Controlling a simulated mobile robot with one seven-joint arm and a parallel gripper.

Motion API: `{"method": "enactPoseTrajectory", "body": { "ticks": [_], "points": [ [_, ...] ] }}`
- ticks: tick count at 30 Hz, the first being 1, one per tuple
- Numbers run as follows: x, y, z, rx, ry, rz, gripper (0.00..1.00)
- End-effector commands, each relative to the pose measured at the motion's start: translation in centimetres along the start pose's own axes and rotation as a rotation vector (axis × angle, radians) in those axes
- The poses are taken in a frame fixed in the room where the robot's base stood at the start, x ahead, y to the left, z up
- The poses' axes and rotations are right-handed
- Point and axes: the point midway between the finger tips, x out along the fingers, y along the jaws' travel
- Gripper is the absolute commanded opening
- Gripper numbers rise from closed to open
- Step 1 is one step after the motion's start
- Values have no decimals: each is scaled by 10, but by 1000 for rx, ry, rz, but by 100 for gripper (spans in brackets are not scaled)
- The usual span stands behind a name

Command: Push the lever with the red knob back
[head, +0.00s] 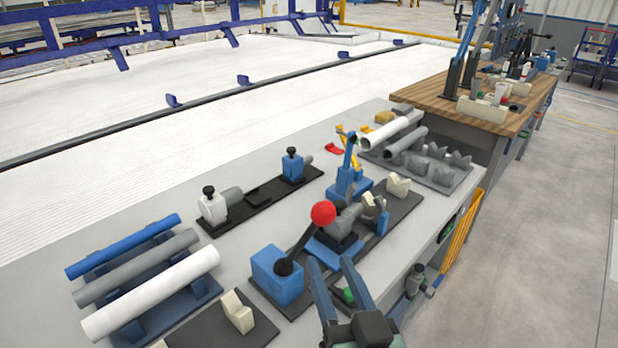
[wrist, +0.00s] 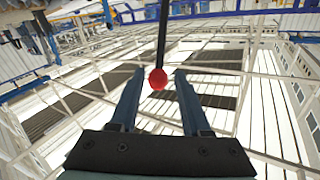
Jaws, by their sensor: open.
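The red knob (head: 323,213) tops a dark lever (head: 300,246) that rises at a tilt from a blue block (head: 277,277) on the bench fixture. My gripper (head: 334,268) is open, in front of the block and lower right of the knob in the head view. In the wrist view the red knob (wrist: 158,78) shows between and a little beyond the fingertips of my gripper (wrist: 158,82), with the lever rod (wrist: 163,35) running up from it in the picture. I cannot tell whether a finger touches the knob.
Blue, grey and white pipes (head: 150,295) lie on a rack at the left. A black fixture plate (head: 262,195) stands behind the lever. A rack with grey V-blocks (head: 430,165) and a wooden-topped bench (head: 470,120) are at the back right. Clamps and parts crowd the lever's right side.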

Motion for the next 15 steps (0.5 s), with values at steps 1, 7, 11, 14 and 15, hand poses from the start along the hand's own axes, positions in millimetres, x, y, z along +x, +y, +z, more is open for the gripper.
{"method": "enactPoseTrajectory", "body": {
  "ticks": [1,7,11,14,15],
  "points": [
    [-2,0,-3,7,-7,1,47],
    [10,0,-1,13,-10,-3,47],
    [32,-1,-2,12,-10,-4,47],
    [53,-2,-2,12,-10,-6,47],
    [61,-1,-2,12,-9,-4,47]
  ]
}}
